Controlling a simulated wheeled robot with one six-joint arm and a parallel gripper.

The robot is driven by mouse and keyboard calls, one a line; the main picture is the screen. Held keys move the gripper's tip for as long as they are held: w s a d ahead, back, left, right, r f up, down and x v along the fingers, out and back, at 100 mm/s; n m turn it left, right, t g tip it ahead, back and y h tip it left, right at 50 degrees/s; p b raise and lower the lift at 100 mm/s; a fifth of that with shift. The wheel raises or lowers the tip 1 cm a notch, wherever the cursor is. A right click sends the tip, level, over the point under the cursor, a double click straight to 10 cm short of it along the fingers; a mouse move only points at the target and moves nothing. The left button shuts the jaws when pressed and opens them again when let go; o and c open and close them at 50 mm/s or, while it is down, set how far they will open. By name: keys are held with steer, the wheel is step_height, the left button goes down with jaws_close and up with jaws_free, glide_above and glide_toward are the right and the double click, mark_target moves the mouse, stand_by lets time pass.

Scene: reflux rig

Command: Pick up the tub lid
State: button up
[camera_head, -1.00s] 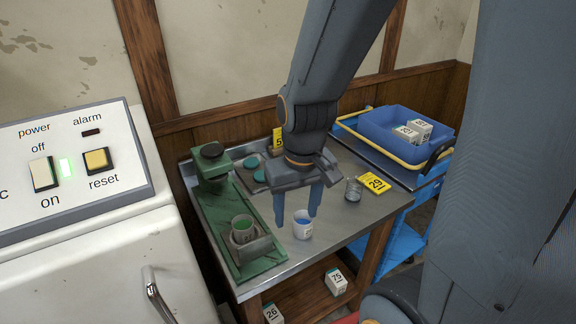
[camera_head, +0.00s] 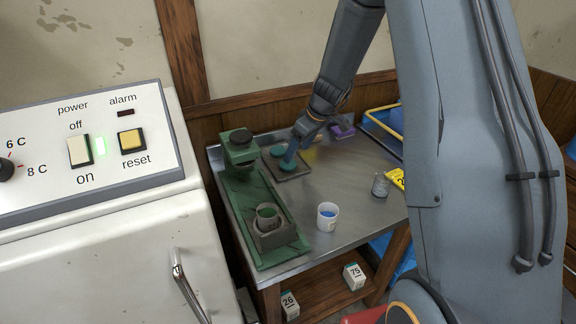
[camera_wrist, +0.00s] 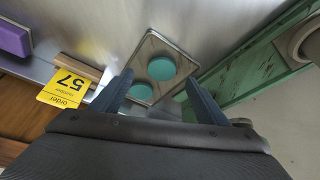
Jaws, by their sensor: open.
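Two round teal lids lie on a small square metal tray (camera_head: 303,174) at the back of the metal table. One lid (camera_head: 278,151) is farther back and the other (camera_head: 288,167) is nearer. My gripper (camera_head: 295,154) is open, with its fingers pointing down close to the lids. In the wrist view, one lid (camera_wrist: 161,68) shows whole between the fingertips of my gripper (camera_wrist: 158,80). I cannot tell whether a finger touches a lid. A white tub (camera_head: 328,222) with blue contents stands open at the table's front.
A green stand (camera_head: 258,190) holding a pot (camera_head: 267,213) runs along the table's left side. A glass (camera_head: 381,186) stands at the right. The table's middle is clear.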

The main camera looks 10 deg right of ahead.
mark_target(291, 165)
steer(key=shift+a+p+x, duration=0.15)
steer(key=shift+p+x, duration=0.5)
steer(key=shift+x, duration=0.9)
steer(key=shift+a+p+x, duration=0.1)
steer(key=shift+p+x, duration=0.5)
steer(key=shift+x, duration=1)
steer(key=shift+c, duration=0.3)
steer(key=c, duration=1)
